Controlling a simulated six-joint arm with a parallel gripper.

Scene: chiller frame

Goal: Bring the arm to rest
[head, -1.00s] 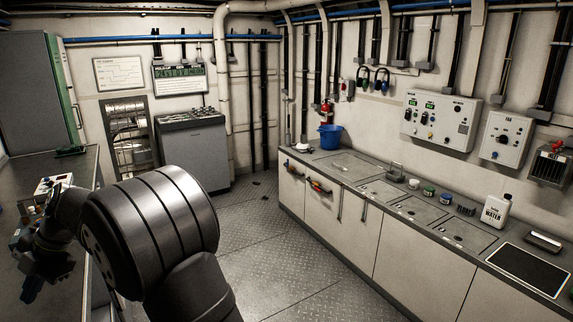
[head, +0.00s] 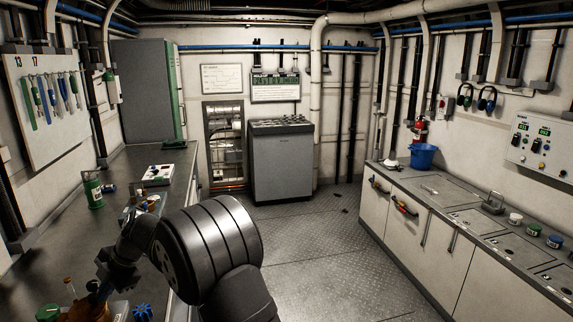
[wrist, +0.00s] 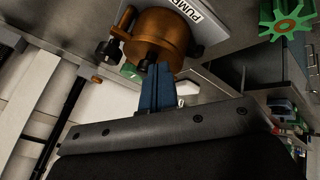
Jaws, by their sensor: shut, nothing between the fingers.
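My gripper (wrist: 160,72) shows in the wrist view as two dark blue fingers pressed together with nothing between them. Its fingertips point at a copper-brown pump body (wrist: 156,38) with a white plate marked PUMP (wrist: 190,14). I cannot tell whether they touch it. In the head view my arm reaches over the left counter (head: 125,190), and my fingers are not clear there. The brown pump (head: 92,306) shows partly at the bottom left, below my wrist.

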